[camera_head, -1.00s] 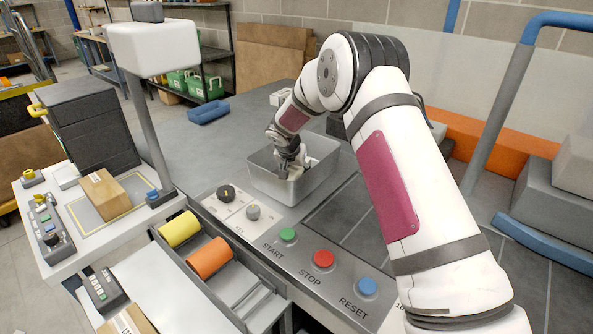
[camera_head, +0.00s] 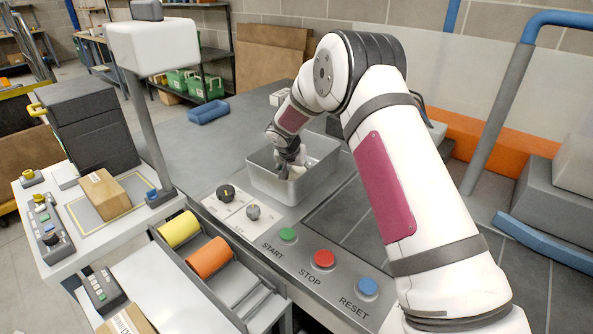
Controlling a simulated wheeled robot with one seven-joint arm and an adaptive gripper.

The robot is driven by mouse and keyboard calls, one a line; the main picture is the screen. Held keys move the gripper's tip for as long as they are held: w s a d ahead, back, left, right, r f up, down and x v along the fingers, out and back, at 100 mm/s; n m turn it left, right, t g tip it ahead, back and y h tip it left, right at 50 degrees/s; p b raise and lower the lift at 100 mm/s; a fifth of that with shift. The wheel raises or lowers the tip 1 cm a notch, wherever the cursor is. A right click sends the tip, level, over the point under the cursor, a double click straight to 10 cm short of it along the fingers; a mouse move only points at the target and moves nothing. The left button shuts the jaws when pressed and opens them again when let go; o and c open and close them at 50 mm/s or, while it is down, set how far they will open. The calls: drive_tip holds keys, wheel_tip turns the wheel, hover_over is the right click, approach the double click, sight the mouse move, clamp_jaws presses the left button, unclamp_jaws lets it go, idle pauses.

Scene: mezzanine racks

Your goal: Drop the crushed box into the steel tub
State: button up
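The steel tub (camera_head: 273,184) is an open rectangular metal container on the grey worktop, in the middle of the head view. My gripper (camera_head: 287,168) points down into the tub's mouth, near its left and middle part. Its fingers are small and dark, and I cannot tell whether they are open or shut. A small pale shape (camera_head: 296,172) shows beside the fingertips inside the tub; it may be the crushed box, but I cannot tell whether the fingers touch it.
A control panel with START (camera_head: 288,234), STOP (camera_head: 323,259) and RESET (camera_head: 367,287) buttons lies in front of the tub. A brown carton (camera_head: 104,194) sits on the scale at left. A blue tray (camera_head: 208,111) lies behind on the worktop, with clear surface around it.

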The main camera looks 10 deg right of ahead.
drive_tip(key=shift+s+f, duration=0.3)
drive_tip(key=shift+f, duration=0.05)
drive_tip(key=v, duration=1.2)
drive_tip(key=shift+w+r, duration=0.2)
drive_tip(key=shift+r, duration=0.3)
drive_tip(key=s+d+r+n, duration=0.1)
drive_tip(key=s+d+r, duration=0.1)
drive_tip(key=s+r, duration=0.75)
drive_tip(key=s+d+r+n, duration=0.2)
drive_tip(key=s+r, duration=0.5)
drive_tip(key=s, duration=0.5)
drive_tip(key=s+a+n+y, duration=0.1)
drive_tip(key=s+n+y, duration=0.2)
drive_tip(key=s, duration=2)
drive_tip(key=shift+s+f, duration=0.25)
drive_tip(key=shift+f, duration=0.1)
